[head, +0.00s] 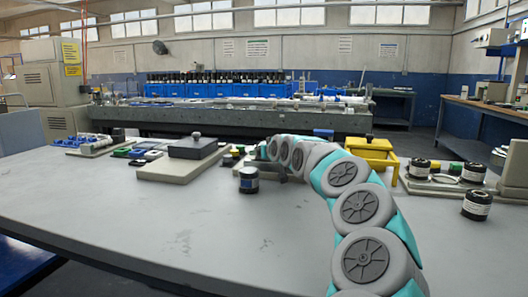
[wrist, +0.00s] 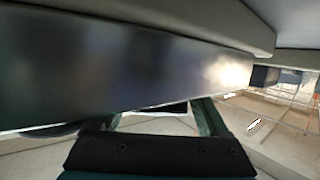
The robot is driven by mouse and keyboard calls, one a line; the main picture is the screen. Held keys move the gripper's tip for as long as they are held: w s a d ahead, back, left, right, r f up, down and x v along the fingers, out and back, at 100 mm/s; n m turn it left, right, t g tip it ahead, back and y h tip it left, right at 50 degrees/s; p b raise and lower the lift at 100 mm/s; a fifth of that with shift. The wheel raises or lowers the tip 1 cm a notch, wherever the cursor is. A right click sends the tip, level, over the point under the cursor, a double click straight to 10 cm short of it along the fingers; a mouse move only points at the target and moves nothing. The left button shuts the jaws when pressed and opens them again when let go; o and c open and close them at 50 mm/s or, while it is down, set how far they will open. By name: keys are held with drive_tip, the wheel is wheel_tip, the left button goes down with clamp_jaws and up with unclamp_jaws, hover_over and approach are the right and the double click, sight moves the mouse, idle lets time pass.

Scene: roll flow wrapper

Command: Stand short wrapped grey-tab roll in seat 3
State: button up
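Several dark wrapped rolls with pale bands stand on the table in the head view: a blue-banded roll (head: 248,180) near the middle, and white-banded rolls on the right, one at the front (head: 477,205) and two behind (head: 420,168) (head: 473,173). I cannot tell which has a grey tab, and no seat numbers are readable.
A pale block with a dark knobbed lid (head: 197,147) stands left of the blue-banded roll. A yellow stand (head: 371,152) is just right of my arm. A tray of rolls (head: 95,146) lies at the far left. The table's (head: 150,225) front left is clear.

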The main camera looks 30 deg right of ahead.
drive_tip(key=shift+r, duration=0.2)
drive_tip(key=shift+s, duration=0.1)
drive_tip(key=shift+s+r, duration=0.15)
drive_tip(key=shift+s, duration=0.05)
drive_tip(key=b+v, duration=0.2)
drive_tip(key=v, duration=0.9)
drive_tip(key=shift+s, duration=0.25)
drive_tip(key=shift+a, duration=0.1)
